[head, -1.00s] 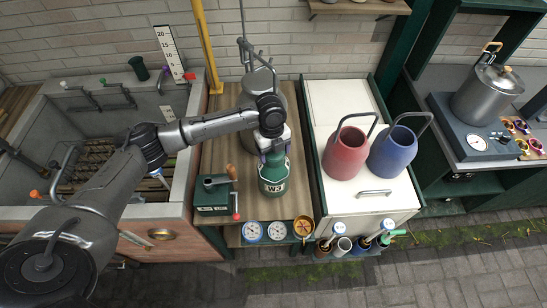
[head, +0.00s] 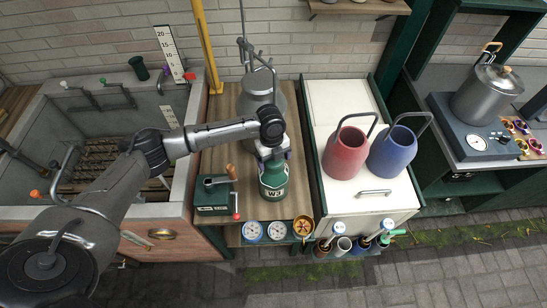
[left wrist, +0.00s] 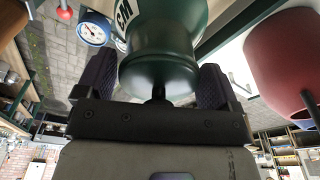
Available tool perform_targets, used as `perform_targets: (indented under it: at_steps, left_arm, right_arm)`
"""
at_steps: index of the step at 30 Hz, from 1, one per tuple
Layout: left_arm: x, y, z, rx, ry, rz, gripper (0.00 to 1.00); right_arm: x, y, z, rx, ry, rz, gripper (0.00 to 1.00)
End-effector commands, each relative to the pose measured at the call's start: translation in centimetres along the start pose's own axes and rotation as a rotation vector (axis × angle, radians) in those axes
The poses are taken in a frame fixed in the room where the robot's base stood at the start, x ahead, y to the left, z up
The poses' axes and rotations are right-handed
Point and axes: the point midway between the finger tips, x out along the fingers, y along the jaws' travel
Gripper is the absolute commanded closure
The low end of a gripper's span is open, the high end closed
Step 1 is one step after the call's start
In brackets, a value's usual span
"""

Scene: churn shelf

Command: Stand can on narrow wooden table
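The can (head: 273,182) is dark green with a white label. It is upright over the front part of the narrow wooden table (head: 250,165). I cannot tell whether its base touches the wood. My left gripper (head: 273,157) is at the can's upper end. My right gripper is not in view.
A grey metal churn (head: 262,98) stands at the table's back. A green device with a crank (head: 214,193) is left of the can. Dials (head: 263,231) line the front edge. Red (head: 345,152) and blue (head: 393,150) cans stand on the white cabinet to the right.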

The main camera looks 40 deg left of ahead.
Motion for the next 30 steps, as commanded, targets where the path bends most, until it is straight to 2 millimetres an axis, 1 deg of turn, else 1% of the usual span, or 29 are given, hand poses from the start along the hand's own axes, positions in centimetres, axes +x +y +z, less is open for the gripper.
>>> perform_targets:
  at_steps: [1, 3, 4, 11, 14, 17, 24, 30]
  left_arm:
    - [0.0, 0.0, 0.0, 0.000, 0.000, 0.000, 0.08]
    - [0.0, 0.0, 0.0, 0.000, 0.000, 0.000, 0.01]
    - [0.0, 0.0, 0.0, 0.000, 0.000, 0.000, 0.01]
    - [-0.1, 0.0, 0.0, 0.000, 0.000, 0.000, 0.01]
    - [-0.8, 0.0, 0.0, 0.001, 0.000, -0.001, 0.01]
    - [-2.1, -0.1, 0.0, 0.000, -0.001, -0.003, 0.01]
    - [-6.7, -0.1, 0.0, 0.000, -0.001, -0.003, 0.01]
    - [-9.8, -0.1, 0.0, -0.001, 0.000, -0.002, 0.01]
  right_arm:
    - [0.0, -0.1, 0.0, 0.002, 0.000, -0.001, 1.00]
    - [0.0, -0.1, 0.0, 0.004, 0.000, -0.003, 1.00]
    - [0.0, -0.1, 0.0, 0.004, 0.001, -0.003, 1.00]
    - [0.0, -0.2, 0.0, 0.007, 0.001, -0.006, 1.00]
    - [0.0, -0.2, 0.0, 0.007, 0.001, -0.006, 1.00]
    - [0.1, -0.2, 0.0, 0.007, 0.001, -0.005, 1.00]
    - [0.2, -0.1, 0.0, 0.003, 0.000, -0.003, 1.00]
    - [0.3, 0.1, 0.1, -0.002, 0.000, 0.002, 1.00]
